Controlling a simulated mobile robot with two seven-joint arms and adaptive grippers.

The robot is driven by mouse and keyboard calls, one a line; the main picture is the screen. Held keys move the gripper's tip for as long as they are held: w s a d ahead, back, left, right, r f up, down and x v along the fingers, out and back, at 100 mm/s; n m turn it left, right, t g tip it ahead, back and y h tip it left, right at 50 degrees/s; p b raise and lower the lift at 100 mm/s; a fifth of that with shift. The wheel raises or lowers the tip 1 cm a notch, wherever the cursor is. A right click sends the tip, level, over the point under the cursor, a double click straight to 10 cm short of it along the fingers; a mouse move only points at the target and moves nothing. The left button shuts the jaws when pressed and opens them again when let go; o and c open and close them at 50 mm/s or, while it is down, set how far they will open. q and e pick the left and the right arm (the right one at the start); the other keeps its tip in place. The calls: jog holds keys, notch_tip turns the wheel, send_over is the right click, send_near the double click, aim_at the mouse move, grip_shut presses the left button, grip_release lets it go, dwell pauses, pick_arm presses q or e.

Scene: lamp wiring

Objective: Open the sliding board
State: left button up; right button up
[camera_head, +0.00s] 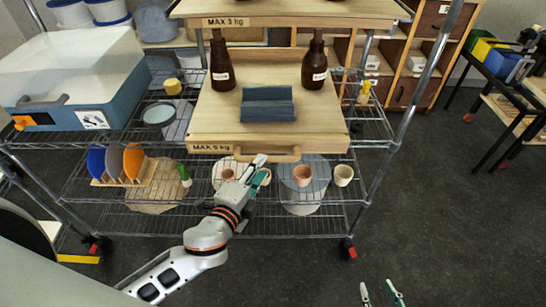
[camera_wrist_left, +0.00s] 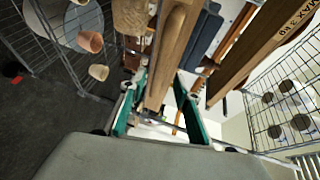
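The sliding board (camera_head: 222,115) is a pale wooden board labelled "MAX 5 kg" on the wire rack, below the "MAX 3 kg" board. Its wooden bar handle (camera_head: 278,157) is on the front edge. My left gripper (camera_head: 258,171) is at the handle, seen from above. In the left wrist view the handle (camera_wrist_left: 177,50) runs between the green fingers of my left gripper (camera_wrist_left: 161,85), which stand apart on either side of it; firm contact is not clear. My right gripper (camera_head: 382,293) is open and empty at the bottom edge, away from the rack.
Two brown bottles (camera_head: 222,66) (camera_head: 315,66) and a blue holder (camera_head: 267,104) stand on the board. Pots (camera_head: 303,176) and a plate rack (camera_head: 120,165) sit on the shelf below. A blue case (camera_head: 78,115) is at left. The floor (camera_head: 440,200) at right is clear.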

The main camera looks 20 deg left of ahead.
pick_arm(q)
jog(key=x, duration=0.5)
jog(key=shift+w, duration=0.4)
jog(key=shift+f, duration=0.1)
grip_shut()
